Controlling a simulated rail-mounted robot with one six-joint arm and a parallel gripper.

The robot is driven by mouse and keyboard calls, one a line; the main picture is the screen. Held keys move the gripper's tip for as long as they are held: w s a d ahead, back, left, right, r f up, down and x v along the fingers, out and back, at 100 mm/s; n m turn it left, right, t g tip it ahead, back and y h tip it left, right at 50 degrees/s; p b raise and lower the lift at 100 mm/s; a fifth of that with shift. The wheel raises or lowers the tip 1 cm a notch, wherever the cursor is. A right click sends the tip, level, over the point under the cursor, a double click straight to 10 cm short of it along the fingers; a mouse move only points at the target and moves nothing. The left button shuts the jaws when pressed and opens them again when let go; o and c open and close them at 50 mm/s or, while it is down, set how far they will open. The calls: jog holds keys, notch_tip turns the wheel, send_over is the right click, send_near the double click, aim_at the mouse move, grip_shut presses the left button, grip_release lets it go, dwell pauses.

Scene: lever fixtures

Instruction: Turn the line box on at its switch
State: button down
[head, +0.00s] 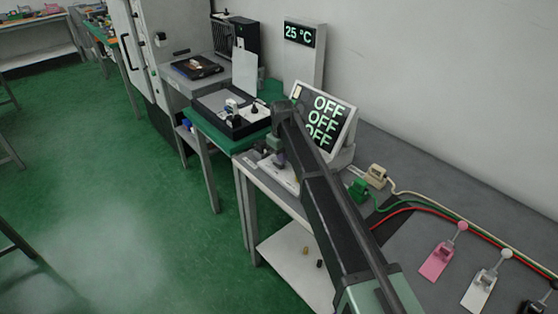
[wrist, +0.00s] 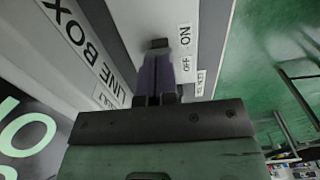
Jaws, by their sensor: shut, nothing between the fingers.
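The line box display (head: 325,118) stands on the bench in the head view and reads OFF on three lines. The LINE BOX label (wrist: 78,32) and a pale switch panel (wrist: 195,15) show in the wrist view. A small dark switch piece (wrist: 159,43) shows on that panel, beside the printed ON and OFF labels. Its exact setting is unclear. My gripper (wrist: 157,62) has purple fingertips, shut together and empty, pointing at the switch piece. They partly hide the panel, and I cannot tell whether they touch the switch. In the head view, my gripper (head: 280,160) is just in front of the display.
A 25 °C display (head: 300,34) stands behind. Green and beige connectors (head: 375,175) with cables lie to the right, near pink and white lever fixtures (head: 437,260). A black tray (head: 230,110) sits on the green bench to the left. Open green floor lies left of the benches.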

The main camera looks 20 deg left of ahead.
jog(key=shift+f+b, duration=0.4)
jog(key=shift+f, duration=0.05)
jog(key=shift+r, duration=0.2)
notch_tip(320, 180, up, 7)
jog(key=p, duration=0.7)
jog(key=shift+f, duration=0.15)
